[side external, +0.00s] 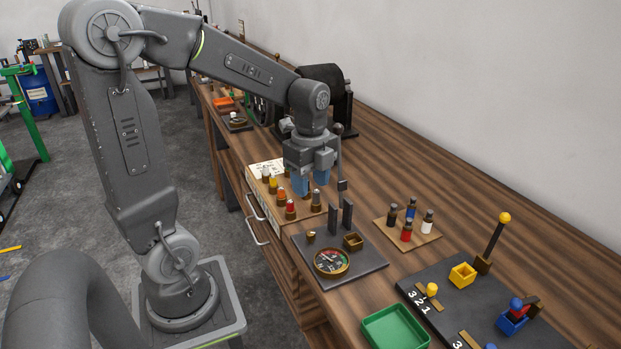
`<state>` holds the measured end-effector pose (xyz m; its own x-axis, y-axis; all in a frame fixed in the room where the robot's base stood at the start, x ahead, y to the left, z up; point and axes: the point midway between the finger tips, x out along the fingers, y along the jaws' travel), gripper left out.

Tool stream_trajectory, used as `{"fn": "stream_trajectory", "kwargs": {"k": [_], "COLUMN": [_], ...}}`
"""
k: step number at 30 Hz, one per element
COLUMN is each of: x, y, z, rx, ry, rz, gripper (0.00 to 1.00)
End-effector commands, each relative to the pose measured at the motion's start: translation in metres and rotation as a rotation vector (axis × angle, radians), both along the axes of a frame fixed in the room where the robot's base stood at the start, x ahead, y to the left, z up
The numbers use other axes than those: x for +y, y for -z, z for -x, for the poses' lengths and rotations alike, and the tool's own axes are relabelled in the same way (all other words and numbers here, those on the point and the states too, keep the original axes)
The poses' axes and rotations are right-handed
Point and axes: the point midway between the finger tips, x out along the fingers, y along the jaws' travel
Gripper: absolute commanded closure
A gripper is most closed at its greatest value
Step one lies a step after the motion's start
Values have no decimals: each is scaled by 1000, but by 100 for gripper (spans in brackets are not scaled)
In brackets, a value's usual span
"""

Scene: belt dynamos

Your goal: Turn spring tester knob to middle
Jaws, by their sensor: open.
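I cannot tell for sure which device is the spring tester. A dark plate (352,268) on the bench carries a round dial gauge (331,262), two upright dark posts, a small brass cup (352,241) and a small brass knob (311,237). To its right, a black board (455,322) has a yellow knob (432,290) on a brown strip beside the numbers 3, 2, 1; its exact setting is too small to tell. My gripper (311,182) points down with blue fingers apart, above a row of coloured pegs, behind the gauge plate and away from both knobs.
Pegs (290,208) stand on a wooden block under my gripper. A small board (407,236) holds several coloured bottles. A green tray (395,328) lies at the front. A tall yellow-topped lever (497,240) and yellow cup (462,275) rise from the black board. Bare bench lies towards the wall.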

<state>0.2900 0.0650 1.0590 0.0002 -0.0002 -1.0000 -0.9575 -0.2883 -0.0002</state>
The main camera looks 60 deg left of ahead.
Motion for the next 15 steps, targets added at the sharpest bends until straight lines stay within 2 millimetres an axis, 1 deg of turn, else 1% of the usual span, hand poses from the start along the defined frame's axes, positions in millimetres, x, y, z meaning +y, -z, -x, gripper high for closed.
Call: {"fn": "stream_trajectory", "kwargs": {"k": [3,11,14,15], "x": [0,0,0,0], "y": [-5,-5,-4,-4], "z": [0,0,0,0], "rx": [0,0,0,0], "ry": [0,-1,-41,-84], "rz": [0,0,0,0], "gripper": [52,52,52,52]}}
